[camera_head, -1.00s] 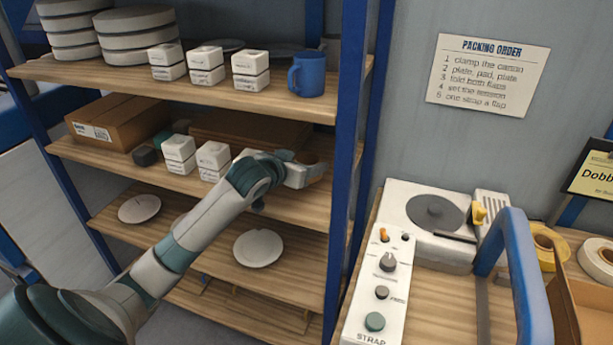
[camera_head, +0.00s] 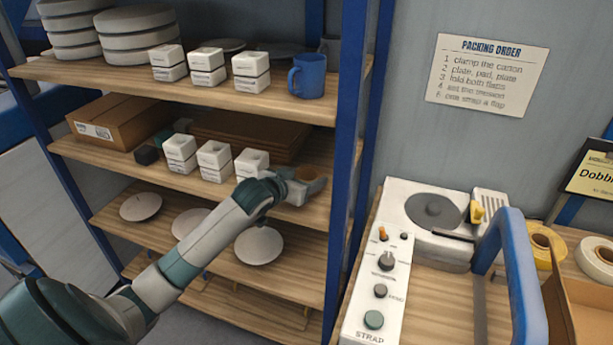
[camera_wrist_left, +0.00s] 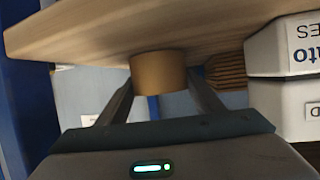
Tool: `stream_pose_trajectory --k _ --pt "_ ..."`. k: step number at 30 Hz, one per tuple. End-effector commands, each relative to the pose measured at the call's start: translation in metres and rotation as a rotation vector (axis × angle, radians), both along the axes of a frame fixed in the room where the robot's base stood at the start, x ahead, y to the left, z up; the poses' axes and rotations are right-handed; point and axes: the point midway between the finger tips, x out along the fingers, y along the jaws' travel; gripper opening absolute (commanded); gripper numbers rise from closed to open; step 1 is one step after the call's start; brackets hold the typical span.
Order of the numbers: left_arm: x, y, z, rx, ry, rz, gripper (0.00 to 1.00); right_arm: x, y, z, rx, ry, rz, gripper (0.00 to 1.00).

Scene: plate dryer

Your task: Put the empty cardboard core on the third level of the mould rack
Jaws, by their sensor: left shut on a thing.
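The cardboard core (camera_head: 309,174) is a short brown cylinder at the right end of the rack's shelf with the boxed moulds. In the left wrist view the core (camera_wrist_left: 158,72) is between the two fingers of my left gripper (camera_wrist_left: 160,88), which is shut on it. The wrist picture is upside down, and the core's end meets or nearly meets the wooden board; I cannot tell if it touches. In the head view my left gripper (camera_head: 304,188) reaches over this shelf of the mould rack (camera_head: 110,168). My right gripper is not in view.
White mould blocks (camera_head: 215,160) stand left of the gripper, with flat cardboard (camera_head: 250,135) behind. A blue post (camera_head: 345,150) is close on the right. The upper shelf (camera_head: 200,92) carries moulds and a blue mug (camera_head: 307,76). Plates (camera_head: 259,246) lie on the shelf below.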

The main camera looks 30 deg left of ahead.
Motion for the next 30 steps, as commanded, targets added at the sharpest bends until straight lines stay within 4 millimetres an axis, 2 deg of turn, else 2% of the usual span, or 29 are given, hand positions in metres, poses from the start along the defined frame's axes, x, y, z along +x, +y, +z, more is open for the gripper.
stream_pose_trajectory --k 8,9,11,23,30 --pt "0.000 0.000 -0.003 0.000 0.000 0.000 0.36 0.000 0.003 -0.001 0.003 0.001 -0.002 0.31" --pt "0.000 0.000 -0.003 0.000 0.000 0.000 0.65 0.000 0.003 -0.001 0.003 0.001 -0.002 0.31" --pt "0.000 0.000 -0.003 0.000 0.000 0.000 0.79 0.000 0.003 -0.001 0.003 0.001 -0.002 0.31" --pt "0.000 0.000 0.000 0.000 -0.001 0.000 0.79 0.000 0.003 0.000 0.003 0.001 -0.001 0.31" --pt "-0.015 -0.001 0.004 0.000 0.000 -0.001 0.79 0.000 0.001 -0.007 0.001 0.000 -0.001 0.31"
